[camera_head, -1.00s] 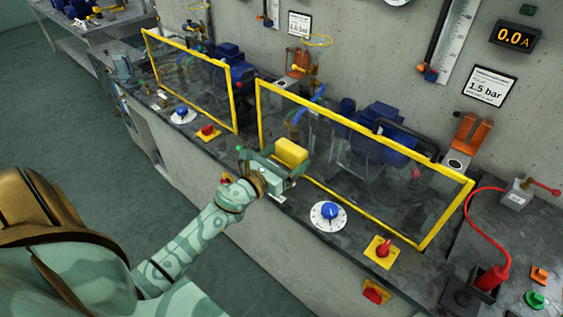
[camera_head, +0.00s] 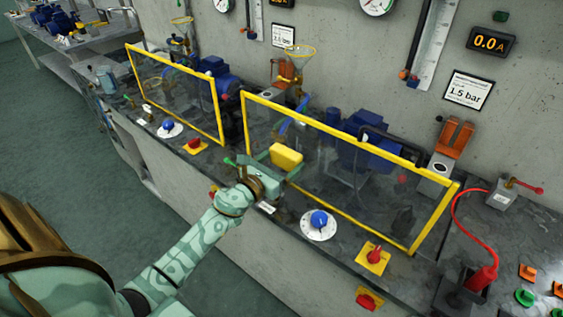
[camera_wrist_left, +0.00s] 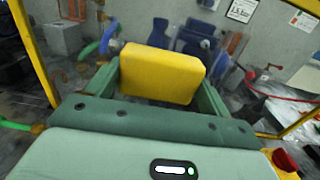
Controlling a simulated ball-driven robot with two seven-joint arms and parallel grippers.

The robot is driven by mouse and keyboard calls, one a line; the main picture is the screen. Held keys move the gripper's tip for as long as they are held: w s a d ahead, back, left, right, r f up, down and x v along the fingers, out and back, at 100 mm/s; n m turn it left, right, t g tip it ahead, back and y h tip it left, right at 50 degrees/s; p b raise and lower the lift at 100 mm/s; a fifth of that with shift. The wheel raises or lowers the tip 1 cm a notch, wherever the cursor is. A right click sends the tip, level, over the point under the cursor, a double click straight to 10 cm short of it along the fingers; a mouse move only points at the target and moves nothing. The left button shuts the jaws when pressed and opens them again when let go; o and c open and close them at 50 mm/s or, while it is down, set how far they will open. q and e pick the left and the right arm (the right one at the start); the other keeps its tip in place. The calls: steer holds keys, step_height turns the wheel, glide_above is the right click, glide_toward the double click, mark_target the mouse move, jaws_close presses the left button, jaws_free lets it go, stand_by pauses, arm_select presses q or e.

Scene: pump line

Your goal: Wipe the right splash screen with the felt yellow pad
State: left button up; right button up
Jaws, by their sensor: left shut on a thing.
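The felt yellow pad (camera_head: 286,156) is held in my left gripper (camera_head: 283,163), whose two green fingers close on its sides. The pad and the gripper (camera_wrist_left: 160,85) also show in the left wrist view. The right splash screen (camera_head: 335,190) is a clear panel in a yellow frame, standing upright on the bench. The pad is in front of the left part of this screen; I cannot tell whether it touches the panel. The frame also shows in the left wrist view (camera_wrist_left: 32,50). My right gripper is not in view.
A left splash screen (camera_head: 176,98) stands farther along the bench. In front of the right screen are a white dial with a blue knob (camera_head: 318,222) and a red switch on a yellow plate (camera_head: 373,257). A red cable (camera_head: 458,225) lies to the right.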

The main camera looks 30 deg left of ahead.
arm_select(q)
steer(key=shift+w, duration=0.9)
